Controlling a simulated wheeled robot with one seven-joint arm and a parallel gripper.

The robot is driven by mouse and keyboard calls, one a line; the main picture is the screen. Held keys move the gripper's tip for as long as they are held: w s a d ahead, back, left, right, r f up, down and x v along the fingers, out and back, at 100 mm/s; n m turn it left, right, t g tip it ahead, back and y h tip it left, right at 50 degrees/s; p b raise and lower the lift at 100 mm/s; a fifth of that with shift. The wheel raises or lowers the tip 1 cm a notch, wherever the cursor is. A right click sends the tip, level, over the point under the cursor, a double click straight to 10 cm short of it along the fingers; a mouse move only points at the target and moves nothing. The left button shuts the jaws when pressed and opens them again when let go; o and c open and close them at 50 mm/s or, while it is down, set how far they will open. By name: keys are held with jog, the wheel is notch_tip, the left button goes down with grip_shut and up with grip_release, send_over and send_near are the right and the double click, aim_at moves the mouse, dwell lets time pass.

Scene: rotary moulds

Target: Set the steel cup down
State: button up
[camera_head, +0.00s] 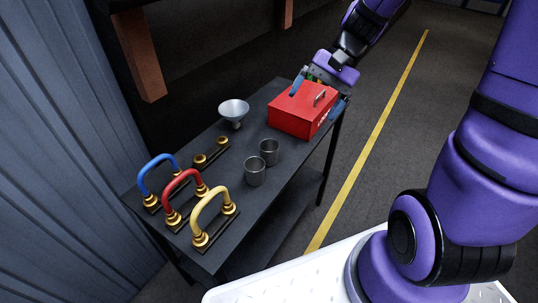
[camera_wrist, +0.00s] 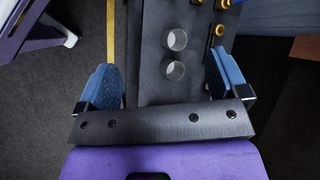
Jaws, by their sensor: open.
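Two grey steel cups stand upright on the dark table (camera_head: 225,185): one nearer the front (camera_head: 255,172), one just behind it (camera_head: 269,153). Both also show in the wrist view, close together, one above (camera_wrist: 176,40) and one below (camera_wrist: 174,71). I cannot tell which cup the task means. My gripper (camera_wrist: 163,70) is open, its blue fingers wide apart with nothing held between them. In the head view it is at the table's far end, by the red box and partly hidden by it, well apart from both cups.
A red toolbox (camera_head: 297,112) with a handle stands at the table's far end. A metal funnel (camera_head: 233,108) stands at the back edge. Blue (camera_head: 156,168), red (camera_head: 180,184) and yellow (camera_head: 208,206) arched handles on brass knobs fill the near left end. A brass-knobbed bar (camera_head: 211,152) lies between.

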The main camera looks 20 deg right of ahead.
jog(key=w+d+f+m+t+y, duration=0.1)
jog(key=w+f+m+y, duration=0.25)
jog(key=f, duration=0.35)
jog(key=w+d+f+m+t+y, duration=0.1)
jog(key=w+f+m+y, duration=0.25)
jog(key=f, duration=0.25)
jog(key=m+t+y, duration=0.1)
jog(key=m+t, duration=0.8)
jog(key=m, duration=0.2)
send_near(269, 149)
jog(key=s+r, duration=0.2)
jog(key=shift+s+r, duration=0.15)
jog(key=shift+s, duration=0.15)
jog(key=shift+w+a, duration=0.1)
jog(key=x, duration=1)
jog(key=shift+a, duration=0.3)
jog(key=c, duration=1.1)
jog(key=shift+r, duration=0.15)
